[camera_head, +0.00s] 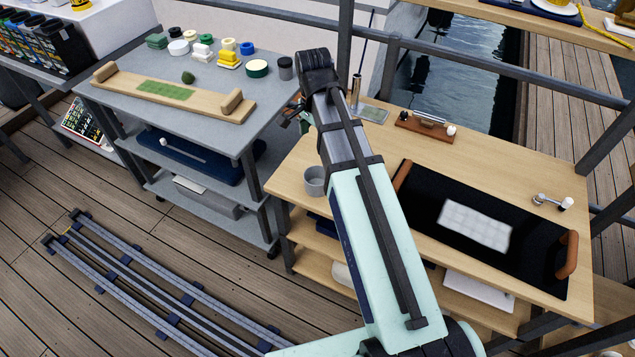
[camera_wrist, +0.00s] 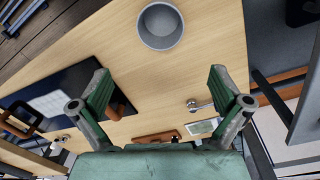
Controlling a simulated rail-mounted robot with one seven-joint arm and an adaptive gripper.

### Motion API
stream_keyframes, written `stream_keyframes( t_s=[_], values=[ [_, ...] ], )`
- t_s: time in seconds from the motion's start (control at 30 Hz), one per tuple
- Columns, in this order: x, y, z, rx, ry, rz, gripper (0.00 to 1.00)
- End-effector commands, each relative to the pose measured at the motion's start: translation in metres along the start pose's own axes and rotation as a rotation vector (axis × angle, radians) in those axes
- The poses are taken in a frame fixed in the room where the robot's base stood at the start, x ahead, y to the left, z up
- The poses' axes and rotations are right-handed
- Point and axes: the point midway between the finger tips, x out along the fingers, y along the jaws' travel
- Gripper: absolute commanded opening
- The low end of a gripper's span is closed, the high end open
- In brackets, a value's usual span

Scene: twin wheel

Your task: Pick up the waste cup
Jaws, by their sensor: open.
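A plain round grey cup, the likely waste cup (camera_head: 315,181), stands upright on the near left part of the wooden table (camera_head: 480,145), just left of my arm. In the wrist view the cup (camera_wrist: 160,27) is at the top centre, seen from above, and looks empty. My gripper (camera_wrist: 160,74) is open, with its two green and grey fingers wide apart and bare table between them. The cup lies beyond the fingertips, apart from them and roughly centred between them. In the head view my gripper (camera_head: 299,118) is mostly hidden behind my arm.
A black tray (camera_head: 420,190) with brown handles and a white pad lies right of my arm. A wooden block (camera_head: 425,126), a card (camera_head: 371,114) and a metal cylinder (camera_head: 355,90) are at the back. A grey table (camera_head: 215,85) with several small pots stands left.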

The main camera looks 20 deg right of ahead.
Motion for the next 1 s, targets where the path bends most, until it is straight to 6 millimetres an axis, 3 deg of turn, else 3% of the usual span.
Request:
stream_keyframes(
  t_s=[0.5, 1.0],
  values=[
    [0.079, 0.001, 0.001, -0.001, -0.002, 0.002, 1.00],
    [0.107, 0.001, 0.002, -0.002, -0.001, 0.002, 1.00]
  ],
)
